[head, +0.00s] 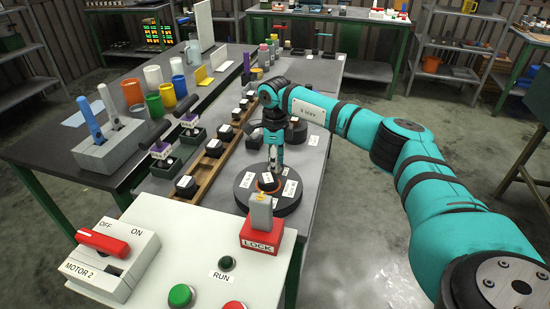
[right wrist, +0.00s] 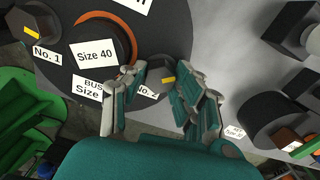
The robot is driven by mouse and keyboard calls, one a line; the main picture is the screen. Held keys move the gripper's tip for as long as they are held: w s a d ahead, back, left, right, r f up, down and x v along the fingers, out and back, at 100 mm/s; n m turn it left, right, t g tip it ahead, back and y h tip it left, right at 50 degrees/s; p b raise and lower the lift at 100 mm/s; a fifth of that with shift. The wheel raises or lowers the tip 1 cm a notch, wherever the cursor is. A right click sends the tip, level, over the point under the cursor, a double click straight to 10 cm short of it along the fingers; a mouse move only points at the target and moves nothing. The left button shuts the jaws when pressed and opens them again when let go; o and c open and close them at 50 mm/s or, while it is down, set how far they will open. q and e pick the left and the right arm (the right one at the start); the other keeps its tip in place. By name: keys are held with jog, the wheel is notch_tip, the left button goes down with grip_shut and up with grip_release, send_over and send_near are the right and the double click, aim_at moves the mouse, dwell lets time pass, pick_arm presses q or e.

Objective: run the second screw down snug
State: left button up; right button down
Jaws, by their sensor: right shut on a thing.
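The round dark base plate (head: 243,200) lies flat on the grey bench, with white labels on it. In the right wrist view a bushing (right wrist: 122,40) with an orange ring, labelled Size 40, sits in its middle. The first screw (right wrist: 35,26), a dark head with a yellow mark beside the label No. 1, stands at the far left. The second screw (right wrist: 153,76), also dark with a yellow mark, is at the label No. 2. My right gripper (right wrist: 163,80) is shut on its head, a finger on each side; it also points down over the plate in the head view (head: 274,168). The screw's shank is hidden.
A wooden tray (head: 190,193) with dark parts runs left of the plate. A dark round part (head: 297,132) stands behind the gripper. In front are a red LOCK block (head: 262,236) and a white panel with a MOTOR 2 switch (head: 110,262).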

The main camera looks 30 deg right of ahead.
jog(key=m+p, duration=0.1)
jog(key=m, duration=0.3)
jog(key=shift+r+m, duration=0.15)
jog(key=shift+m, duration=0.15)
jog(key=shift+m+p, duration=0.8)
jog(key=shift+m, duration=1.5)
jog(key=shift+w, duration=0.1)
jog(key=c, duration=1)
grip_release()
notch_tip(320, 180, up, 12)
